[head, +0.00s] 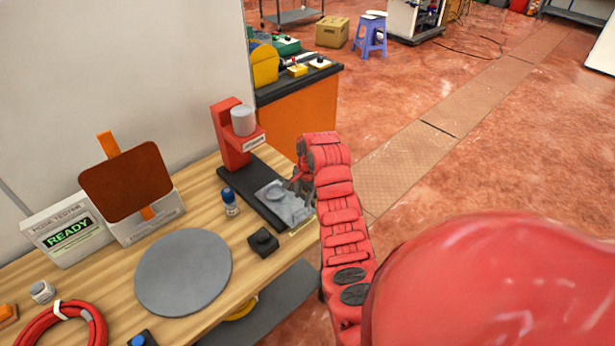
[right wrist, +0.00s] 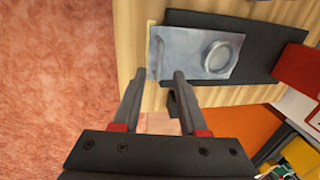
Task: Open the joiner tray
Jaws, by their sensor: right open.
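The joiner (head: 232,140) is a red upright press with a pale cylinder, standing on a long black base at the table's right end. Its joiner tray (head: 293,210) is a grey, see-through plate with a round ring, lying on the base's front part. In the right wrist view the tray (right wrist: 190,62) has a slim handle (right wrist: 158,57) at its left end. My right gripper (head: 299,181) is open beside the tray. In the right wrist view its fingertips (right wrist: 159,75) point toward the handle, one to each side; contact cannot be told. My left gripper is not in view.
A blue-capped bottle (head: 230,201) and a small black block (head: 263,242) stand left of the base. A grey disc (head: 184,271), a mode tester (head: 68,234) and a red cable coil (head: 62,328) lie farther left. An orange cabinet (head: 298,118) stands behind.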

